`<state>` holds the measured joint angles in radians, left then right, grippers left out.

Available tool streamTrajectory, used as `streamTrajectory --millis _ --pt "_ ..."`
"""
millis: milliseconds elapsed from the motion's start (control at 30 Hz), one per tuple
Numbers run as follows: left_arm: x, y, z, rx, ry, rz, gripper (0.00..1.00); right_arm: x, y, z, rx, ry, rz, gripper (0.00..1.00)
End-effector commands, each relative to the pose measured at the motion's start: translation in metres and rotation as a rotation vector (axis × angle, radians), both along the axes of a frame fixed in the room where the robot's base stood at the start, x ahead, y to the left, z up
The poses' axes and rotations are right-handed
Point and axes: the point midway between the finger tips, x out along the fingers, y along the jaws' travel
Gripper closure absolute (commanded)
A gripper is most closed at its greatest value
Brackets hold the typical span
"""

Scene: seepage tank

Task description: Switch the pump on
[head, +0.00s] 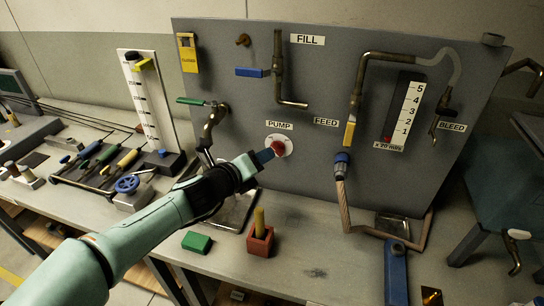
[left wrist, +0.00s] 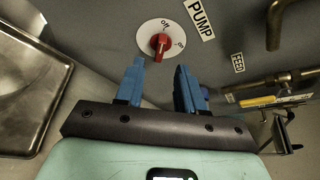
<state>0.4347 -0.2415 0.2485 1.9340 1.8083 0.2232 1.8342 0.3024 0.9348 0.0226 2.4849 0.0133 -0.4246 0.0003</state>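The pump switch is a red knob (head: 278,147) on a round white plate on the grey panel, just below the PUMP label (head: 279,125). In the left wrist view the red knob (left wrist: 160,44) shows beyond the fingertips, with OFF and ON marks on its plate; its bar seems to lie roughly toward OFF. My left gripper (head: 268,156) reaches up to the knob from the lower left. In the left wrist view its two blue fingers (left wrist: 160,72) are apart with nothing between them, and the knob lies ahead of the gap. My right gripper is not in view.
The FEED valve's yellow lever (head: 349,133) and a blue hose fitting (head: 342,158) are right of the knob. A green lever (head: 192,101) is to the upper left. A red block with a yellow peg (head: 259,240) and a green block (head: 197,242) stand on the bench below.

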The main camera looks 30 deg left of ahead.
Motion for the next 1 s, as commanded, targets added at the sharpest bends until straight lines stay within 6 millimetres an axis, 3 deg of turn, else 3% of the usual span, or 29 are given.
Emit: streamTrajectory --millis 100,300,700,800,833,1000 --pt "0.023 -0.001 -0.009 -0.001 0.002 0.0 0.62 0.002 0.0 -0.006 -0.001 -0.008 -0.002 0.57" --pt "0.046 -0.002 -0.014 0.0 0.001 0.001 0.62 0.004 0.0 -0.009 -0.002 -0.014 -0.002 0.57" --pt "0.052 -0.002 -0.014 0.001 -0.001 0.0 0.62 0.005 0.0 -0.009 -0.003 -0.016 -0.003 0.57" --pt "0.052 -0.002 -0.014 0.001 0.0 0.001 0.94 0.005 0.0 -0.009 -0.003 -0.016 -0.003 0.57" --pt "0.052 -0.002 -0.014 0.001 0.0 0.001 1.0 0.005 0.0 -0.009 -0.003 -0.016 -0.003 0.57" --pt "0.052 -0.002 -0.014 0.002 0.0 0.001 1.0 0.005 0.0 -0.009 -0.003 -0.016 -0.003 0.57"
